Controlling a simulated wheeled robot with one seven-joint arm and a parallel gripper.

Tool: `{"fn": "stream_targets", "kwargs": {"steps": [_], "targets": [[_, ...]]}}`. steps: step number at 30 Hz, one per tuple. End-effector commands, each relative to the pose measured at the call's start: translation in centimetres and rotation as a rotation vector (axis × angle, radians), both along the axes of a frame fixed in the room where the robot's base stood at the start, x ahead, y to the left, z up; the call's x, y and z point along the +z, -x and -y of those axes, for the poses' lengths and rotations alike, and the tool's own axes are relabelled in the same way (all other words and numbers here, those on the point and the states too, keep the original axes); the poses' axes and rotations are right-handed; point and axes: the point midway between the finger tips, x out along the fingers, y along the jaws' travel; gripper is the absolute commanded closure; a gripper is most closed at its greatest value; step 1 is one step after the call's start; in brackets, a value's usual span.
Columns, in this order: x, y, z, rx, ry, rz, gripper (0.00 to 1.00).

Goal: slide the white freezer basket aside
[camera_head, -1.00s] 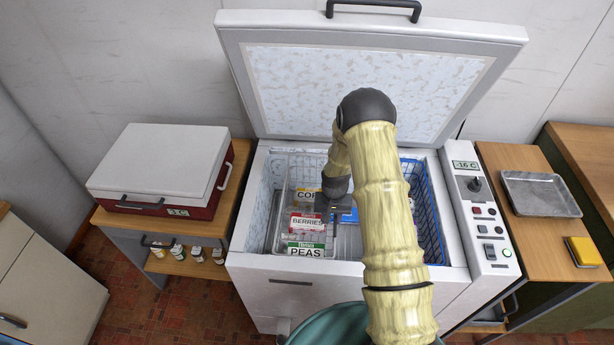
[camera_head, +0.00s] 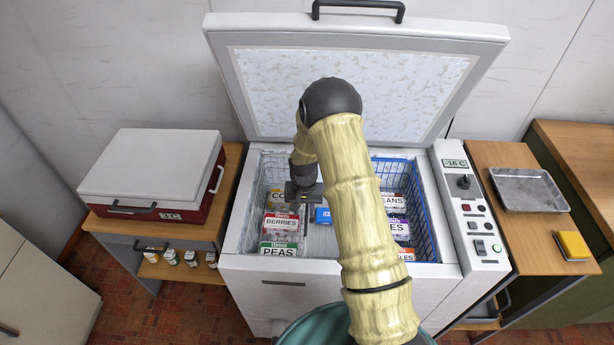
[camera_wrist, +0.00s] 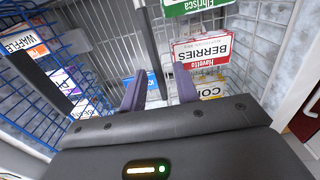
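The white freezer basket (camera_head: 304,222) sits at the left inside the open chest freezer (camera_head: 340,279), holding COR-labelled, BERRIES (camera_head: 282,226) and PEAS (camera_head: 279,248) packages. My gripper (camera_head: 305,204) is low over its right side. In the wrist view, my gripper's two fingers (camera_wrist: 160,88) are apart, with a grey rim bar (camera_wrist: 148,42) running between them. Whether they touch the bar cannot be told. My arm and gripper hide part of the basket in the head view.
A blue wire basket (camera_head: 424,215) with several packages stands at the freezer's right. A blue package (camera_head: 323,215) lies low between the baskets. The lid (camera_head: 350,90) is up behind. A control panel (camera_head: 472,215) flanks the right; a red-and-white cooler (camera_head: 150,175) stands left.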

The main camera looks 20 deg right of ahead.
Motion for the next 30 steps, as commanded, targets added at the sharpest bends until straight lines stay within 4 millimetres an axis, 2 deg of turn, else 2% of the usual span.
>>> {"fn": "stream_targets", "kwargs": {"steps": [23, 30], "targets": [[12.6, -0.1, -0.1, 0.003, 0.001, 0.005, 0.69], [16.3, 1.9, -0.1, 0.037, 0.002, 0.025, 0.69]]}}
